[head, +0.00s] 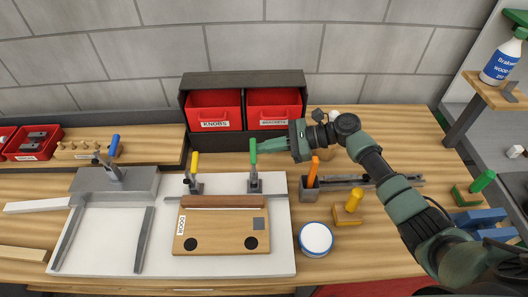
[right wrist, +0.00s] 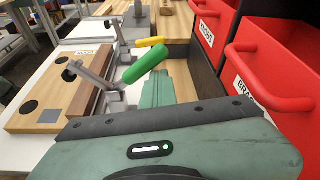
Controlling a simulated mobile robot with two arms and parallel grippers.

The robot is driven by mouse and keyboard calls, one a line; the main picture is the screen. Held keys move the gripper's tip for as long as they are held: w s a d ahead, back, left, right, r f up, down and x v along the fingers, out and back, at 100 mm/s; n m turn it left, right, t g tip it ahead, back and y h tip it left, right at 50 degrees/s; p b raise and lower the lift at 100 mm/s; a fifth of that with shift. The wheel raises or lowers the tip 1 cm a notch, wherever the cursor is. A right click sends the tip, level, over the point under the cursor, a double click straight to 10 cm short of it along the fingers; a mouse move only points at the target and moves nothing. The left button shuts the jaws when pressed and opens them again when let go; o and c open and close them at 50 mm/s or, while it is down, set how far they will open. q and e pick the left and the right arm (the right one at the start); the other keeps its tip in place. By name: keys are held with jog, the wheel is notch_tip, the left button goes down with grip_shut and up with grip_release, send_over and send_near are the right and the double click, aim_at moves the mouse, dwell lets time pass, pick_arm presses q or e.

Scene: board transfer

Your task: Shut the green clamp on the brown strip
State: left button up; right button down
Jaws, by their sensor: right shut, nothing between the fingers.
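The green clamp (head: 254,184) stands behind the brown strip (head: 225,201), at its right end. Its green handle (head: 253,154) points up; it also shows in the right wrist view (right wrist: 146,66). In that view its grey arm (right wrist: 95,78) slants upward over the strip (right wrist: 83,97), its tip seemingly above the wood. The strip lies along the back edge of the wooden board (head: 215,228). My right gripper (head: 264,146) is shut and empty, right beside the green handle; I cannot tell whether they touch. My left gripper is not in view.
A yellow-handled clamp (head: 194,168) stands left of the green one. Red bins (head: 215,108) in a dark rack stand close behind my right gripper. An empty white fixture (head: 100,240) lies left.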

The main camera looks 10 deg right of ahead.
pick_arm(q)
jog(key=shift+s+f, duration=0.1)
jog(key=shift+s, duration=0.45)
